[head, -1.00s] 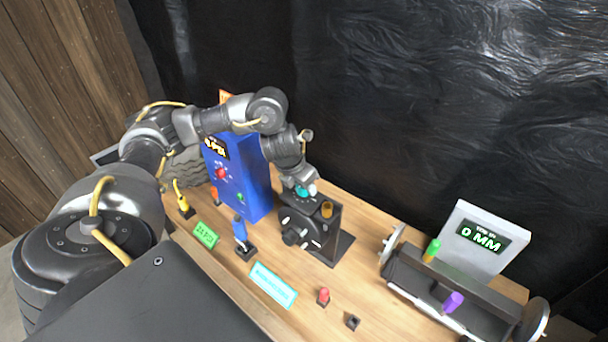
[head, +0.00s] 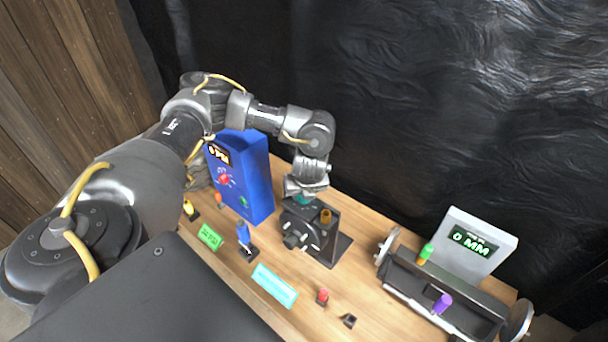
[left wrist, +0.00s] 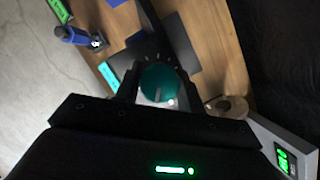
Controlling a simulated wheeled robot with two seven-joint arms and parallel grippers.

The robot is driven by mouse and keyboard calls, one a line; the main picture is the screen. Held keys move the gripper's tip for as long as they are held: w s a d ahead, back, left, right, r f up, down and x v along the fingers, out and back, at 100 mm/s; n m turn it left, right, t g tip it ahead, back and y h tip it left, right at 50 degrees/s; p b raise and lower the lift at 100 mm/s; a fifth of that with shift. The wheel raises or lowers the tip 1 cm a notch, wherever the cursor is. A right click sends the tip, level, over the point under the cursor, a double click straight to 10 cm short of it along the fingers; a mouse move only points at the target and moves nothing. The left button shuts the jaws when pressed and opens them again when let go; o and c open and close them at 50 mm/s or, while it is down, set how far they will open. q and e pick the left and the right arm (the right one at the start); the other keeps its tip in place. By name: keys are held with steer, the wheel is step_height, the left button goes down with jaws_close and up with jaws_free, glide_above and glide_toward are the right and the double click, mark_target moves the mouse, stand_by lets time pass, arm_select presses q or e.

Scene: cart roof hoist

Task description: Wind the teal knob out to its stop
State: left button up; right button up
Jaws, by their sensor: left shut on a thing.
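The teal knob (left wrist: 158,82) sits on top of the black block-shaped fixture (head: 322,236), around which tick marks show in the left wrist view. In the head view only a sliver of the teal knob (head: 303,199) shows below my left gripper (head: 302,194). My left gripper points down from above and is shut on the teal knob, with its fingers (left wrist: 158,98) on either side of it. An orange-brown knob (head: 325,216) stands beside it on the same fixture. My right gripper is not in view.
A blue box (head: 256,170) with a red knob and display stands left of the fixture. To the right is a black vise-like device (head: 450,290) with green and purple handles, before a grey display (head: 472,240) reading 0 MM. Small colored pegs and labels lie along the front edge.

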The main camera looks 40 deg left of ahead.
arm_select(q)
steer(key=n+g, duration=0.1)
steer(key=n, duration=0.3)
steer(key=shift+w+n+y, duration=0.1)
steer(key=shift+n+y, duration=0.2)
steer(key=shift+y, duration=0.1)
steer(key=shift+n+g, duration=0.9)
steer(key=shift+n, duration=0.7)
steer(key=o, duration=1)
steer(key=b+v, duration=0.2)
steer(key=v, duration=0.8)
steer(key=shift+d+r+b, duration=0.25)
steer(key=shift+r+b, duration=0.05)
steer(key=shift+b, duration=0.05)
